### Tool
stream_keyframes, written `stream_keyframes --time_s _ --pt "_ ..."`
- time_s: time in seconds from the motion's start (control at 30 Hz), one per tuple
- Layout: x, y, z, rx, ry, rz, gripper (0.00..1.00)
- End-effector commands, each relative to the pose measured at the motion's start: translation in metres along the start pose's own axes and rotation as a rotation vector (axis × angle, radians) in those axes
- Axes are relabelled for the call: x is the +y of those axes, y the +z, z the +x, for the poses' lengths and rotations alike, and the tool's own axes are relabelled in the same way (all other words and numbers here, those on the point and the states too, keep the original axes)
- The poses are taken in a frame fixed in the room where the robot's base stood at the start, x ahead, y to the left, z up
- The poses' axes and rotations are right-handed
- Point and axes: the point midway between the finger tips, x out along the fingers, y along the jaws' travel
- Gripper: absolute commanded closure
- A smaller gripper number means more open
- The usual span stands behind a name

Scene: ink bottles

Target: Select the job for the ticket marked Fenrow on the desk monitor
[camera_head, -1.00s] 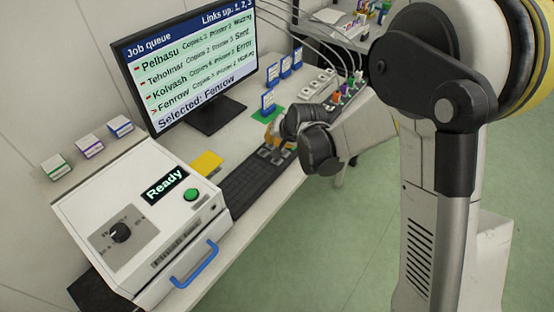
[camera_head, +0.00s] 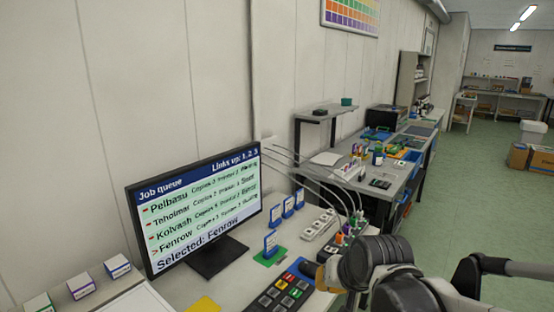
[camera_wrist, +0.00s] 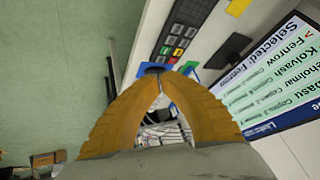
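The desk monitor (camera_head: 196,207) stands on the white desk and shows a job queue with Pelbasu, Teholmar, Kolvash and Fenrow rows. A ">" marks the Fenrow row, and the bottom line reads "Selected: Fenrow". The monitor also shows, turned sideways, in the wrist view (camera_wrist: 275,75). A dark keypad (camera_head: 283,293) with red, yellow and green keys lies in front of it; it also shows in the wrist view (camera_wrist: 183,35). My gripper (camera_wrist: 161,77) has yellow fingers that meet at the tips, with nothing visible between them. It is near the keypad's end and a dark mouse (camera_head: 308,268).
A white strip (camera_head: 319,224) and cables lie behind my gripper. Labelled boxes (camera_head: 82,285) and a yellow note (camera_head: 203,305) are at left. Green floor (camera_head: 470,190) is open at right.

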Motion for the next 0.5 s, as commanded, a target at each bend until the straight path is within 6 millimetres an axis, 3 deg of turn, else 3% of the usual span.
stream_keyframes --time_s 0.03,0.2,0.3,0.5 --pt "0.011 0.011 -0.020 0.004 0.016 -0.018 1.00" --pt "0.044 0.050 -0.071 0.015 0.072 -0.092 1.00" --pt "0.059 0.072 -0.090 0.017 0.100 -0.128 1.00" --pt "0.076 0.100 -0.107 0.018 0.133 -0.172 1.00"
